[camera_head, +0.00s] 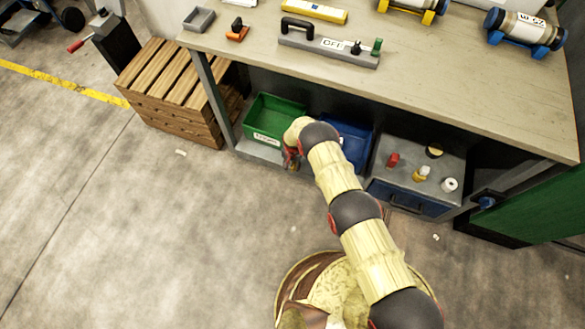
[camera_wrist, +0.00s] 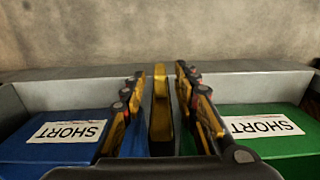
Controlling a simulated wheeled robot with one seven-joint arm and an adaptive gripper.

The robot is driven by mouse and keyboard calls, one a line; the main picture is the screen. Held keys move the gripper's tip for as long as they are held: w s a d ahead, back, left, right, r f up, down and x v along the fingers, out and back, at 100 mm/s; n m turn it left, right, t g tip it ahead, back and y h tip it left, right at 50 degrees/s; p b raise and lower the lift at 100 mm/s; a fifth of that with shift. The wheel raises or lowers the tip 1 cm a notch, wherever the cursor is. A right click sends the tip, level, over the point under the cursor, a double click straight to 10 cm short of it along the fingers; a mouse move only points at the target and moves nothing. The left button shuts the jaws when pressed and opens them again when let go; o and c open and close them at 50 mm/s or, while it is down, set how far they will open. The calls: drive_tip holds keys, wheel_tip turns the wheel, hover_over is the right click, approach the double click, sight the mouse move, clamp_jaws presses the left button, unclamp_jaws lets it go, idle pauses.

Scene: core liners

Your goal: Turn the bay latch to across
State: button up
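A yellow bar, which looks like the bay latch (camera_wrist: 160,115), stands lengthwise between the blue bin (camera_wrist: 45,152) and the green bin (camera_wrist: 250,146) in the wrist view. My gripper (camera_wrist: 160,74) is open, with one finger on each side of the bar and a visible gap to each. In the head view my gripper (camera_head: 291,157) is low at the front of the shelf, between the green bin (camera_head: 272,117) and the blue bin (camera_head: 352,142). There the latch is hidden behind my arm and gripper.
The bench (camera_head: 440,75) overhangs the bins, with a grey block with a black handle (camera_head: 325,45) on it. A grey drawer unit (camera_head: 400,165) with small items stands at right. A wooden crate (camera_head: 170,85) stands at left. The floor in front is mostly clear.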

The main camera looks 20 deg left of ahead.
drive_tip(key=shift+f, duration=0.45)
drive_tip(key=shift+c, duration=0.2)
drive_tip(key=c, duration=0.7)
drive_tip(key=shift+s+d, duration=0.1)
clamp_jaws()
